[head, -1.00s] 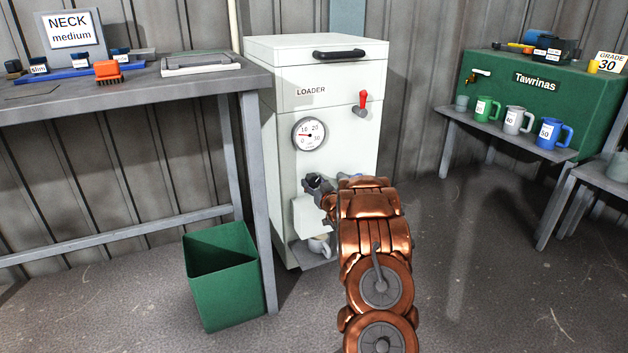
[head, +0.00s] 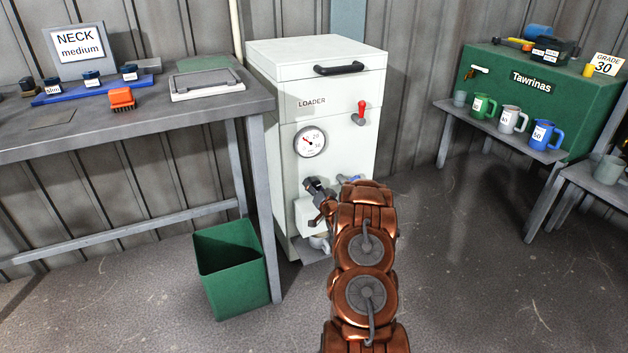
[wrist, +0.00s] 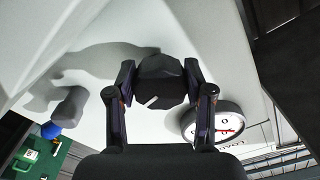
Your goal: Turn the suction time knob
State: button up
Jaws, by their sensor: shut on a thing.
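The suction time knob (wrist: 160,80) is a dark faceted knob with a pale pointer line, on the white front of the loader (head: 335,110). In the wrist view it sits between the two fingers of my gripper (wrist: 161,92), which are closed on its sides. In the head view my gripper (head: 319,190) is at the loader's lower front, below the round gauge (head: 310,142), and my arm partly covers this area. The knob's scale cannot be read. The gauge also shows in the wrist view (wrist: 212,122), with a red needle.
A green bin (head: 232,265) and a grey table (head: 130,120) are at left. Mugs stand on a bench at right, with clear floor before it.

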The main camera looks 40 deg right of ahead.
jog(key=shift+d+r+m+p, duration=0.1)
jog(key=shift+r+m+p, duration=0.15)
jog(key=shift+m+p, duration=0.55)
jog(key=shift+m, duration=0.3)
jog(key=o, duration=1.2)
jog(key=shift+f, duration=0.15)
jog(key=shift+c, duration=0.2)
jog(key=v, duration=1.2)
